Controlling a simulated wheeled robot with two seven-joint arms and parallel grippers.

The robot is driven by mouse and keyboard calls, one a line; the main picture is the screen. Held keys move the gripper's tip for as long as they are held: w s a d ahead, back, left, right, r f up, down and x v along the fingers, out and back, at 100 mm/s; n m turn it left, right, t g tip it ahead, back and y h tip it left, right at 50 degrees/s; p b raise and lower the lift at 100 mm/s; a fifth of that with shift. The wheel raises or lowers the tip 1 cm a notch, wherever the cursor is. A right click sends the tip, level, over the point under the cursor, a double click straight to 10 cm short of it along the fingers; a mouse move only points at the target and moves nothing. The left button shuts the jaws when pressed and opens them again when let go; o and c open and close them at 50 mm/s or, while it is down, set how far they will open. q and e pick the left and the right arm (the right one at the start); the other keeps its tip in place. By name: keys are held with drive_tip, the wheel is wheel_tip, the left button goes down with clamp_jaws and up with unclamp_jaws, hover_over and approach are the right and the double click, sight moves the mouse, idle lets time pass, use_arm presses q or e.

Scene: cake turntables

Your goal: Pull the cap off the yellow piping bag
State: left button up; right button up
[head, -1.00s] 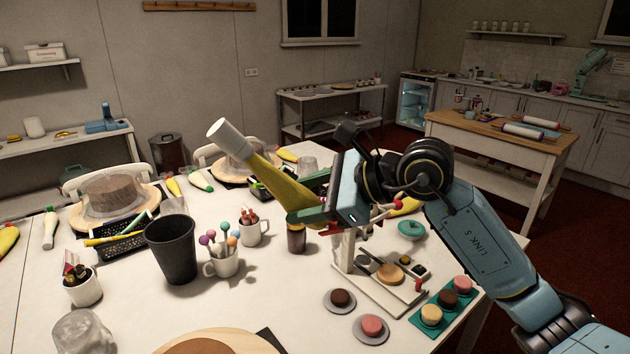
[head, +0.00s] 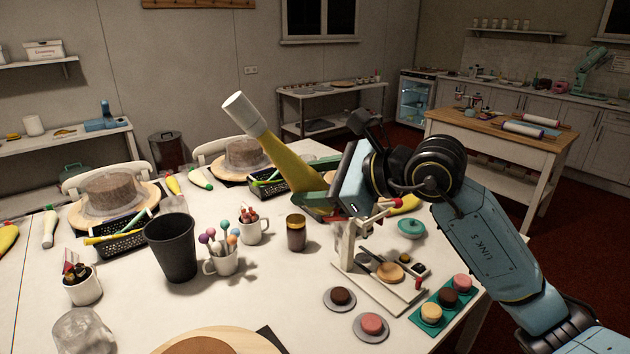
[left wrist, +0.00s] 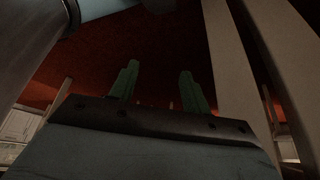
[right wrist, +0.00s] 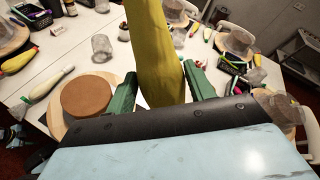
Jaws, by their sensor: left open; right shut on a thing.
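The yellow piping bag (head: 292,166) is held in the air above the table, tilted up and to the left. Its white cap (head: 244,114) is on the upper end. My right gripper (head: 322,200) is shut on the lower part of the bag. In the right wrist view the yellow bag (right wrist: 155,50) stands between the green fingers (right wrist: 158,88), and its cap is out of frame. My left gripper (left wrist: 158,85) is open and empty in the left wrist view, with dark red floor beyond it. It does not show in the head view.
A black cup (head: 171,248), a mug of colored sticks (head: 222,262) and a brown jar (head: 296,232) stand on the white table (head: 130,318). A white stand (head: 372,285) is under the right gripper. Cakes on turntables (head: 112,190) stand farther back.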

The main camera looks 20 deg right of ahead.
use_arm(q)
wheel_tip(320, 180, up, 18)
drive_tip(key=s+a+m+t+h, duration=0.25)
drive_tip(key=m+h, duration=0.65)
drive_tip(key=m, duration=0.6)
drive_tip(key=w+r+m+h, duration=0.1)
drive_tip(key=w+r+m, duration=0.2)
drive_tip(key=r, duration=0.1)
drive_tip(key=w+r+m+h, duration=0.2)
drive_tip(key=w+r+m, duration=0.1)
drive_tip(key=w+r, duration=0.1)
drive_tip(key=w+a+r+m+h, duration=0.1)
drive_tip(key=w+r+m, duration=0.2)
drive_tip(key=r+m, duration=0.1)
drive_tip(key=shift+w+r+h, duration=0.25)
drive_tip(key=shift+r+h, duration=0.05)
drive_tip(key=shift+r, duration=0.25)
drive_tip(key=w+d+r+m+g+h, duration=0.4)
drive_tip(key=w+d+r+m+g, duration=0.25)
drive_tip(key=w, duration=0.55)
drive_tip(key=m+t+y, duration=0.3)
drive_tip(key=m+y, duration=0.4)
drive_tip(key=y, duration=0.3)
approach(228, 103)
drive_tip(key=d, duration=0.1)
drive_tip(key=x, duration=0.9)
drive_tip(key=shift+w+f, duration=0.1)
drive_tip(key=shift+f, duration=0.4)
